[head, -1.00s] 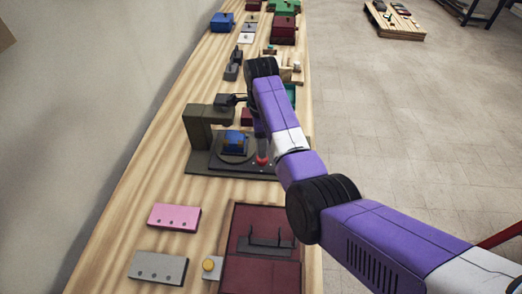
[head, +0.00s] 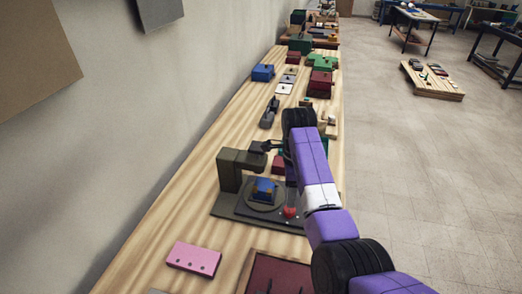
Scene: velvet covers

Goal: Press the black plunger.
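An olive-grey press (head: 229,172) stands on a dark base plate on the long wooden table, in the middle of the head view. Its arm reaches right over a round disc that bears a blue piece (head: 264,187). A dark block, which looks like the black plunger (head: 257,147), sits at the top of the press arm's right end. My gripper (head: 271,147) is small and dark, just right of this block, partly hidden by my purple arm. I cannot tell whether it touches the block or whether its fingers are open. A red knob (head: 290,212) shows at the base's right.
A pink plate (head: 194,258) and a dark red tray (head: 282,274) lie nearer on the table. Blue, red and green boxes stand farther along it. A wall runs along the left; open floor (head: 415,190) lies to the right.

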